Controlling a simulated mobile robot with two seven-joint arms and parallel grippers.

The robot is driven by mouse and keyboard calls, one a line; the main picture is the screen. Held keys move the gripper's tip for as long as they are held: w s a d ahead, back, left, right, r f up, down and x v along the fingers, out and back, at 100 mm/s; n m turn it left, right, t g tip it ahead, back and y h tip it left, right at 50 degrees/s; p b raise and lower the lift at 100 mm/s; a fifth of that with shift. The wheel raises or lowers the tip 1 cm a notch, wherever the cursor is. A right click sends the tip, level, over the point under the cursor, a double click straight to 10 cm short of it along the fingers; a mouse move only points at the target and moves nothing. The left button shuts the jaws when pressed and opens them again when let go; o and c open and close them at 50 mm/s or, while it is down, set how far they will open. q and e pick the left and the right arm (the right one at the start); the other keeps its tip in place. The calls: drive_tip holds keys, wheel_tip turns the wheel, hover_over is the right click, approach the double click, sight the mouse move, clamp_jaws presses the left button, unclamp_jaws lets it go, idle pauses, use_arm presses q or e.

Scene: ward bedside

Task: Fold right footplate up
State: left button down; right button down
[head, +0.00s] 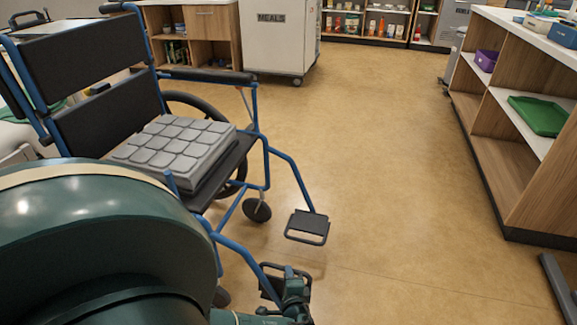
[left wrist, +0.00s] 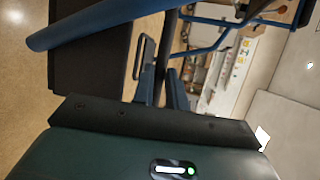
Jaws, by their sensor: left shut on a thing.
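The blue-framed wheelchair (head: 262,165) stands at the left, front to the right. Its near footplate, the right one (head: 268,280), is at the bottom of the head view, partly hidden by my left gripper (head: 293,290). The gripper is shut on this footplate at its outer side. The footplate's exact tilt is hard to tell. The far footplate (head: 307,227) lies folded down, roughly level, apart from the gripper. In the left wrist view a blue tube (left wrist: 100,22) and dark chair parts show close up; the grip itself is not clear there. My right gripper is out of view.
A grey segmented cushion (head: 175,145) lies on the wheelchair seat. Wooden shelving (head: 520,180) with a green tray (head: 540,115) stands at the right. A white meals cart (head: 280,45) is at the back. The floor right of the footplates is clear.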

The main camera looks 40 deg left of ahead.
use_arm(q)
drive_tip(key=shift+s+d+f, duration=0.35)
drive_tip(key=shift+s+f, duration=0.2)
drive_tip(key=shift+f, duration=0.2)
drive_tip(key=c, duration=1.4)
unclamp_jaws()
drive_tip(key=shift+h, duration=0.3)
